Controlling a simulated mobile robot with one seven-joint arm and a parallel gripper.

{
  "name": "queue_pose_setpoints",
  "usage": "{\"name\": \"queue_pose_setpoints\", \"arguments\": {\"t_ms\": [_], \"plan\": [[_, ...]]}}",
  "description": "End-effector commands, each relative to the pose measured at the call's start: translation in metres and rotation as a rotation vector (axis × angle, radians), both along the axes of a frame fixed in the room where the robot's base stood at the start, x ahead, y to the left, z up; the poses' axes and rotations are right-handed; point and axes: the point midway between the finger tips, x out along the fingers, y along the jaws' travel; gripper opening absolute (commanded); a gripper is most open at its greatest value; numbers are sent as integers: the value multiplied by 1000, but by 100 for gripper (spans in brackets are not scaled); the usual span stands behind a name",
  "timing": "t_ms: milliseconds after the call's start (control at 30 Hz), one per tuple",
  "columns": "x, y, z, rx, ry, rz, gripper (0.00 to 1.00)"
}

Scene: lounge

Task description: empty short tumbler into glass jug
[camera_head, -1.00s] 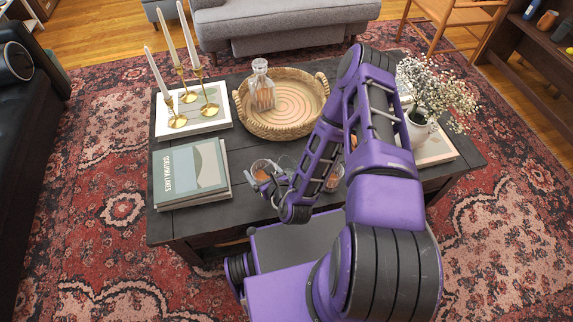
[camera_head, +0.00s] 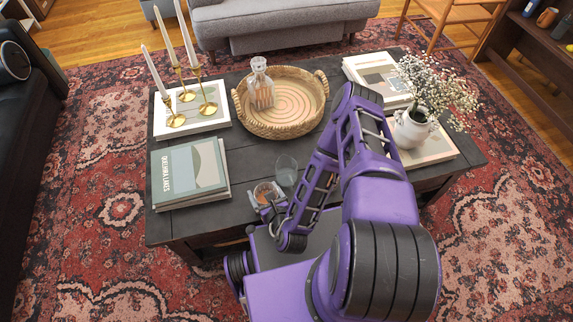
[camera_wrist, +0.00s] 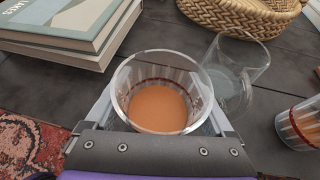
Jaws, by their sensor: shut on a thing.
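The short tumbler (camera_wrist: 157,98) is clear glass with orange liquid inside. My gripper (camera_wrist: 160,116) is shut around its sides in the wrist view. The tumbler looks about upright, with its open rim up. In the head view the tumbler (camera_head: 264,192) is at the table's near edge, with my gripper (camera_head: 270,207) at it. An open, clear glass vessel, apparently the glass jug (camera_wrist: 232,78), stands just beyond and right of the tumbler. It also shows in the head view (camera_head: 286,170) and looks empty. I cannot tell the gap between the two.
Another glass with orange contents (camera_wrist: 302,125) stands at the right. Stacked books (camera_head: 188,172) lie left. A woven tray (camera_head: 283,128) holding a stoppered decanter (camera_head: 261,84), candlesticks (camera_head: 188,95) and a flower vase (camera_head: 414,128) stand farther back. Bare dark tabletop (camera_head: 240,150) lies between.

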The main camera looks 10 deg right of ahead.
Motion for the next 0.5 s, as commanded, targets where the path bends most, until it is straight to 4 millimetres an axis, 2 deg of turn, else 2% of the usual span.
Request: {"name": "queue_pose_setpoints", "arguments": {"t_ms": [233,433,500], "plan": [[5,-4,29,47,48,-2,14],[10,-10,70,123,127,-3,14],[11,-12,68,154,163,-5,14]]}}
